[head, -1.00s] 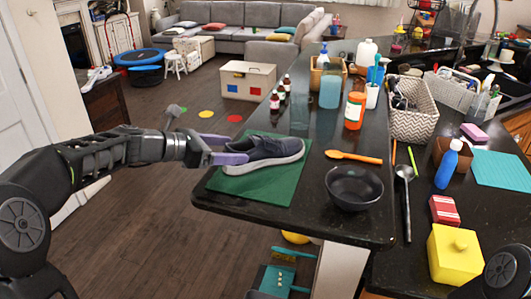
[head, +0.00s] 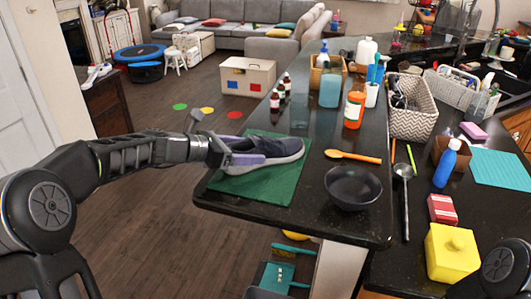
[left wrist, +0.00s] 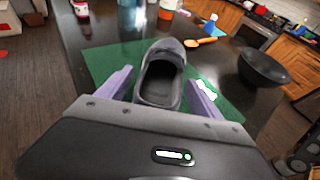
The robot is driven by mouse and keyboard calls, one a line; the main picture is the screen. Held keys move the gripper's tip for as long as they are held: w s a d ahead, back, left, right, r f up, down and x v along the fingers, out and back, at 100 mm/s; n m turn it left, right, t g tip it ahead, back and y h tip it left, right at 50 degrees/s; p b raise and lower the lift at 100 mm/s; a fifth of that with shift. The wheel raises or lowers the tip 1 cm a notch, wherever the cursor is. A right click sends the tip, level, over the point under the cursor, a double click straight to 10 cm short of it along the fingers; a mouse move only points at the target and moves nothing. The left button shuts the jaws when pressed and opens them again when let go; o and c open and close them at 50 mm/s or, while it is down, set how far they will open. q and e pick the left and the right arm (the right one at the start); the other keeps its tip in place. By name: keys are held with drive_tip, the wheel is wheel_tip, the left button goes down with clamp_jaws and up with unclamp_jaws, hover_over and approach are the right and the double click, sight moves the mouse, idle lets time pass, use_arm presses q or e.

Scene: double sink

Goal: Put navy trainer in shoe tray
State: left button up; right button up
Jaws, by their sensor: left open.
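The navy trainer (head: 280,150) has a pale sole and lies on a flat green mat (head: 262,188) on the dark counter's left end. In the left wrist view the trainer (left wrist: 161,78) has its open collar towards me and its toe pointing away. My left gripper (head: 248,150) is open at the heel end. In the left wrist view the gripper's (left wrist: 159,88) lilac fingers stand on either side of the trainer, with small gaps visible. My right gripper is out of view. I cannot make out a separate shoe tray.
A black bowl (head: 353,188) and an orange spoon (head: 352,156) lie right of the mat. Bottles, including an orange one (head: 354,108), stand behind. A patterned basket (head: 412,112) is further right. The floor left of the counter is mostly clear.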

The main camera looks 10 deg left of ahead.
use_arm(q)
clamp_jaws()
idle(0.8)
